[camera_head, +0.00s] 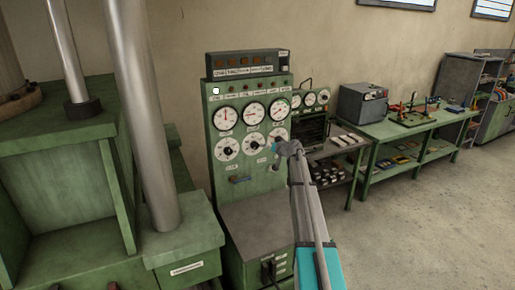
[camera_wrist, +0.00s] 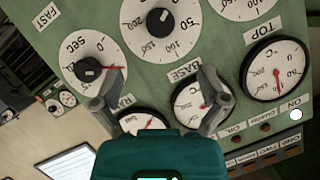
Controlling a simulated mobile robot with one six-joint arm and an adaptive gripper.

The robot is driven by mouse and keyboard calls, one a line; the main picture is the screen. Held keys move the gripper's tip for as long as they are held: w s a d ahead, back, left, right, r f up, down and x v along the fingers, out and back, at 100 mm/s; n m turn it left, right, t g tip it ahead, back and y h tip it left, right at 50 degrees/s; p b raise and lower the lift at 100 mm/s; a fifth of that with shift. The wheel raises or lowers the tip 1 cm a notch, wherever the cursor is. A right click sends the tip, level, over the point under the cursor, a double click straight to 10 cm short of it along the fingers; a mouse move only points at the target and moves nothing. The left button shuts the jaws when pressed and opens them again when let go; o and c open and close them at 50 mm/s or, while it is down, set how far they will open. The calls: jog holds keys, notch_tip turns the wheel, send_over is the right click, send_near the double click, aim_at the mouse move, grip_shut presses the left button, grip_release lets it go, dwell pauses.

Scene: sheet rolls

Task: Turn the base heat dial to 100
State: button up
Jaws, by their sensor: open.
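The base heat dial, which I take to be the middle lower dial (camera_head: 254,145) on the green control panel, is a white disc with a dark knob. In the wrist view the dial (camera_wrist: 181,43) shows upside down, with 0, 50, 100 and 150 readable and its knob (camera_wrist: 165,14) near the top edge. I cannot read its setting. My gripper (camera_head: 284,148) is at the panel's right side, by the right lower dial. In the wrist view my gripper (camera_wrist: 160,88) is open and empty, its fingers spread below the middle dial, over the gauge row.
The BASE gauge (camera_wrist: 192,103) is behind the right finger; the TOP gauge (camera_wrist: 277,72) is to its right. The "sec" dial (camera_wrist: 78,54) is near the left finger. A grey ledge (camera_head: 255,215) juts below the panel. A green bench (camera_head: 375,135) stands to the right.

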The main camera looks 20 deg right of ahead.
aim_at(256, 146)
jog(key=b+x, duration=0.3)
jog(key=x, duration=0.9)
jog(key=shift+d+b, duration=0.1)
jog(key=shift+b, duration=0.25)
jog(key=shift+s, duration=0.1)
